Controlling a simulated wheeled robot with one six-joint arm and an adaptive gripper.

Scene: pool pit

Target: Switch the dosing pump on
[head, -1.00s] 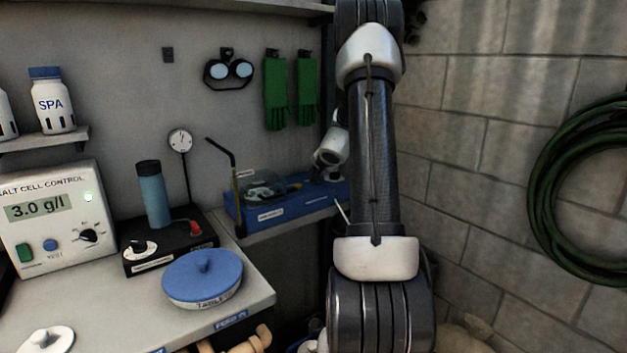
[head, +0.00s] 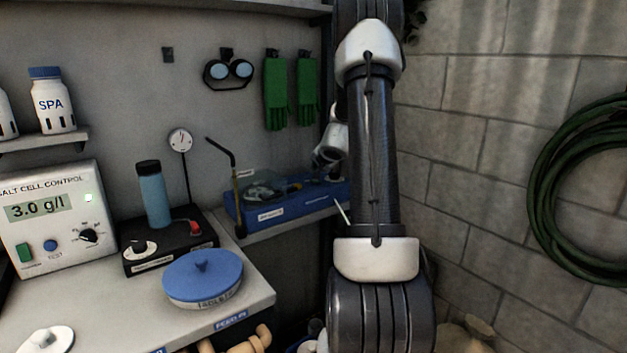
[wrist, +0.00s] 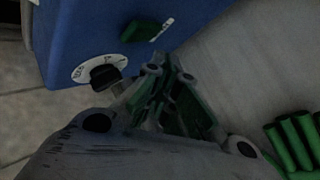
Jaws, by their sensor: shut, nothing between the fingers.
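In the wrist view a blue housing (wrist: 75,35) fills the upper left; I take it for the dosing pump. Its face has a green rocker switch (wrist: 142,30) beside a small white label, and a black knob (wrist: 104,76) on a white dial. My gripper (wrist: 165,72) is shut and empty, its tips just below and right of the green switch. I cannot tell whether they touch the housing. In the head view a blue unit (head: 272,214) with a clear cover sits on the shelf behind my arm. My gripper is not clearly visible there.
In the head view, a salt cell control box (head: 52,220), a blue-lidded tablet tub (head: 203,278) and a blue bottle (head: 153,195) stand left. A green hose (head: 545,190) hangs on the right wall.

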